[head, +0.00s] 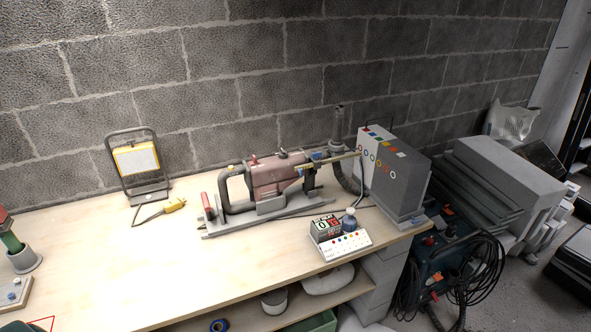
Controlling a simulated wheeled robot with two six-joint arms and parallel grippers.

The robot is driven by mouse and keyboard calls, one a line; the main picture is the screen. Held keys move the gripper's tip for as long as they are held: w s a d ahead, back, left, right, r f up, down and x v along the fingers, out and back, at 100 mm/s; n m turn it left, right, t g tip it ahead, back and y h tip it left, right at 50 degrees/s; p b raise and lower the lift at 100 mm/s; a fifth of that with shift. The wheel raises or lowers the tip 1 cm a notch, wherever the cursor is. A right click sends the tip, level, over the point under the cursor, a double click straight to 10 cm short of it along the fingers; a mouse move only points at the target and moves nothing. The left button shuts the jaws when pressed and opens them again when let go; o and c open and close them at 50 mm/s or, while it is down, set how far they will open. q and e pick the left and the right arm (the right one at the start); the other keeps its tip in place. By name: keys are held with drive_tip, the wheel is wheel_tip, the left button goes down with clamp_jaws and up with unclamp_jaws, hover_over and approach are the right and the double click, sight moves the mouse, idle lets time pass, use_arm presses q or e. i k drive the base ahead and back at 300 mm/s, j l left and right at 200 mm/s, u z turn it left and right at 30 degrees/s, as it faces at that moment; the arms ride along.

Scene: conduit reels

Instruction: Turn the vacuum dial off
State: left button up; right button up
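A dark teal machine (425,267), which looks like the vacuum, stands on the floor at the right end of the workbench. Small red and orange parts show on its top, among them a round red knob (429,240). The view is too small to tell whether this knob is the dial or which way it points. Black cable coils hang over the machine's right side and hide part of it. Neither of my grippers is in view.
A workbench (130,265) carries a reddish drill on a stand (275,178), a work lamp (137,162), a grey box with coloured rings (395,165) and a small panel with a red-and-green display (340,245). Grey blocks (505,185) stand behind the machine. Floor shows at lower right.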

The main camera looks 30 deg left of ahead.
sight(430, 241)
drive_tip(key=i+l+u, duration=0.15)
drive_tip(key=l+u, duration=0.2)
drive_tip(key=l, duration=0.8)
drive_tip(key=l+u, duration=0.3)
drive_tip(key=l, duration=0.8)
